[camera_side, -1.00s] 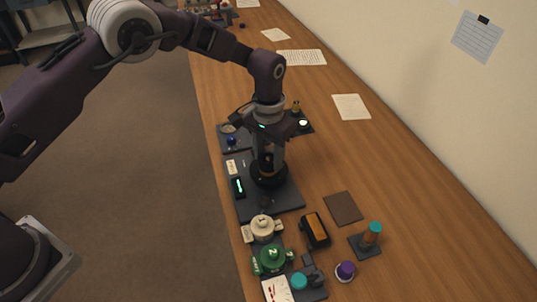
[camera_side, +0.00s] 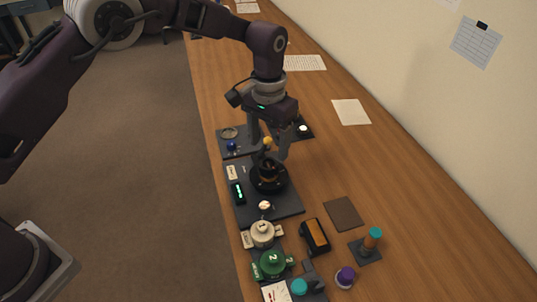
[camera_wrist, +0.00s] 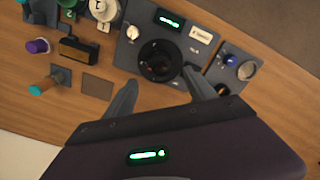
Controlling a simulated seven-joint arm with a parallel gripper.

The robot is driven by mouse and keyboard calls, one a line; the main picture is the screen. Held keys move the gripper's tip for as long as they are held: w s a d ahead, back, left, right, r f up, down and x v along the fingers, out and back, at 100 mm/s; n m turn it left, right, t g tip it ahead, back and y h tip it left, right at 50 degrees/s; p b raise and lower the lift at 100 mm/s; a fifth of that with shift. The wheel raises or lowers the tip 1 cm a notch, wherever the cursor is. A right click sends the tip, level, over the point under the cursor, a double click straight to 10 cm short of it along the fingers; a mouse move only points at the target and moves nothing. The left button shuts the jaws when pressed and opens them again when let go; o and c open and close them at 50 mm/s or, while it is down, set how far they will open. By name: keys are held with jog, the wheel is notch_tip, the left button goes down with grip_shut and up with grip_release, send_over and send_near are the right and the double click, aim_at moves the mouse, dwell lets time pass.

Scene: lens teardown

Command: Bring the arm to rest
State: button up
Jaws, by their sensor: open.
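My gripper (camera_side: 268,152) is open and points down above the round black holder (camera_side: 268,180) on the dark work plate (camera_side: 290,203). In the wrist view my fingers (camera_wrist: 160,82) are spread, with the black holder (camera_wrist: 160,62) just beyond their tips. Nothing is seen held between them there. A small gold-coloured piece (camera_side: 268,142) shows between the fingers in the side view; I cannot tell what it rests on.
A dark tray (camera_side: 226,148) with a blue knob (camera_side: 232,146) lies behind the plate. The table's right side is mostly clear.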

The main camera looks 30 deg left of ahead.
jog(key=shift+r, duration=0.4)
jog(key=s+a+r+t, duration=0.1)
jog(key=s+a+r, duration=0.35)
jog(key=r, duration=0.25)
jog(key=s+a+r+n+t, duration=0.1)
jog(key=s+a+r, duration=0.2)
jog(key=s+r, duration=0.3)
jog(key=s+a+r+t, duration=0.1)
jog(key=s+a+r, duration=0.25)
jog(key=r, duration=0.45)
jog(key=s+a+f+t, duration=0.1)
jog(key=s+a, duration=0.2)
jog(key=s, duration=0.6)
jog(key=s+a+f+n+t, duration=0.1)
jog(key=s+a, duration=0.2)
jog(key=s, duration=0.6)
jog(key=shift+s+t, duration=0.3)
jog(key=shift+s, duration=0.05)
